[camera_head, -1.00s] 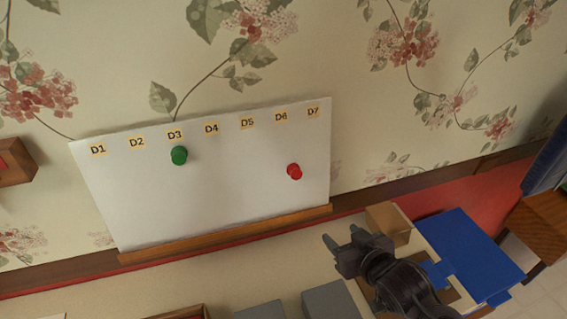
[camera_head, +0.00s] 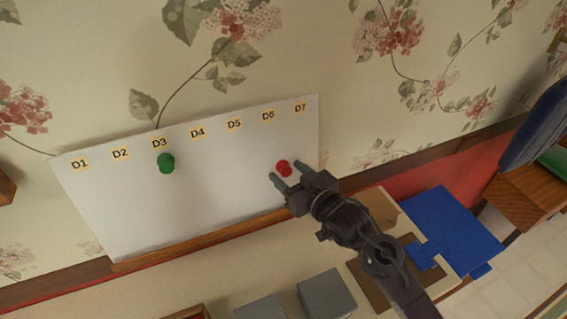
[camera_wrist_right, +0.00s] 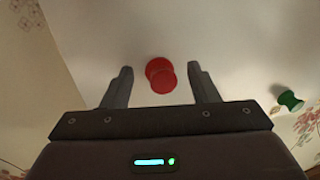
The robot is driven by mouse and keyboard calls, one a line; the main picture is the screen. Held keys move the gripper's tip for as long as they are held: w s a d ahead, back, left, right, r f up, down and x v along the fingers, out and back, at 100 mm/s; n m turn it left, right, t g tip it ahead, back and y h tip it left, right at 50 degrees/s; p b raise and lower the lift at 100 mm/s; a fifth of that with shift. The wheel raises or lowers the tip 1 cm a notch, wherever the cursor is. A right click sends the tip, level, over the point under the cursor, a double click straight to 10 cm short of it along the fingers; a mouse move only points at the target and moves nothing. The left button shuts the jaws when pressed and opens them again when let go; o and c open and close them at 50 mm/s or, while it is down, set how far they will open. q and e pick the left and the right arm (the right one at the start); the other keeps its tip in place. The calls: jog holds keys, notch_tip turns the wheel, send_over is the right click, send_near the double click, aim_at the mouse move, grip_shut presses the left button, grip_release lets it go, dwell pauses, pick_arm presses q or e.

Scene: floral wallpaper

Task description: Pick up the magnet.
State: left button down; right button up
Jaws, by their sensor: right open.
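A red magnet (camera_head: 284,168) is on the whiteboard (camera_head: 225,190) below the label D6. A green magnet (camera_head: 166,163) is on the board below D3. My right gripper (camera_head: 286,178) is open at the red magnet, with its fingers pointing toward the board. In the right wrist view, the red magnet (camera_wrist_right: 161,75) shows between the two open fingertips (camera_wrist_right: 160,82), with a gap on each side. The green magnet (camera_wrist_right: 290,101) shows at the right of that view. Whether the fingertips touch the board I cannot tell. My left gripper is not in view.
A wooden ledge (camera_head: 180,247) runs along the board's bottom edge. Below are two grey boxes (camera_head: 327,294), a blue panel (camera_head: 455,228) and a tan box (camera_head: 384,206). Floral wallpaper surrounds the board. The board's middle between the magnets is clear.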

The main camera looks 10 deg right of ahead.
jog(key=shift+s, duration=0.15)
jog(key=c, duration=1.1)
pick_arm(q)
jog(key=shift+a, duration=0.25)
pick_arm(e)
jog(key=shift+d, duration=0.1)
jog(key=shift+r, duration=0.15)
